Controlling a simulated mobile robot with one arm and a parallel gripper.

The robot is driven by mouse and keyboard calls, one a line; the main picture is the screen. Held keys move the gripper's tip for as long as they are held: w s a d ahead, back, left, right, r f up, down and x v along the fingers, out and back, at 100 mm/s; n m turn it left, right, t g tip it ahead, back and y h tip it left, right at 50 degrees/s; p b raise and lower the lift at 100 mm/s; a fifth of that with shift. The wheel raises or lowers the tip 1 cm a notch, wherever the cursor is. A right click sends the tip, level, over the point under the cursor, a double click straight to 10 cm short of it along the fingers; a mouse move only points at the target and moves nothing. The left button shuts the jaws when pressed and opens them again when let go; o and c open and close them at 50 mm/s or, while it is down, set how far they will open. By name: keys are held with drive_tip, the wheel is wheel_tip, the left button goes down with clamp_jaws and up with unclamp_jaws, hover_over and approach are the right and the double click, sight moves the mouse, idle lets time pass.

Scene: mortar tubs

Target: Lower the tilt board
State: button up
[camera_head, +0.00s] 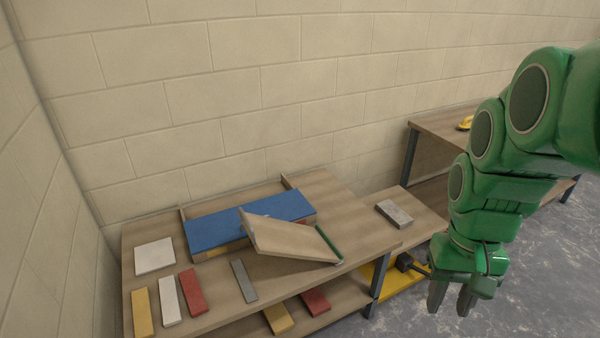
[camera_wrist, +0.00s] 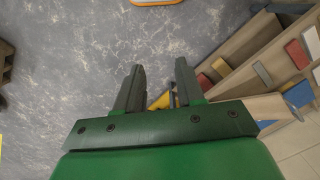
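The tilt board (camera_head: 285,238) is a light wooden panel with a green bar (camera_head: 329,245) along its right edge. It sits at a slant on the wooden workbench (camera_head: 215,285), in front of a blue panel (camera_head: 225,223). What props it underneath is hidden. My gripper (camera_head: 452,300) hangs fingers down over the floor, right of the bench and well apart from the board. In the wrist view my gripper (camera_wrist: 158,75) has its two dark fingers spread with nothing between them.
On the bench lie a white square (camera_head: 155,256) and yellow, white, red and grey bars. A lower shelf holds yellow and red bars. A grey block (camera_head: 394,213) lies on a side surface to the right. A second bench (camera_head: 440,122) stands at the back right. The floor (camera_head: 535,260) is open.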

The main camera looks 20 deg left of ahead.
drive_tip(key=w+a+r+n, duration=0.2)
drive_tip(key=w+a, duration=0.8)
drive_tip(key=w, duration=0.5)
drive_tip(key=n+t, duration=0.1)
drive_tip(key=n, duration=0.5)
hover_over(245, 217)
wheel_tip(245, 217, down, 15)
drive_tip(key=shift+w+r, duration=0.1)
drive_tip(key=shift+w, duration=0.05)
drive_tip(key=shift+f, duration=3.75)
drive_tip(key=shift+c, duration=0.3)
clamp_jaws()
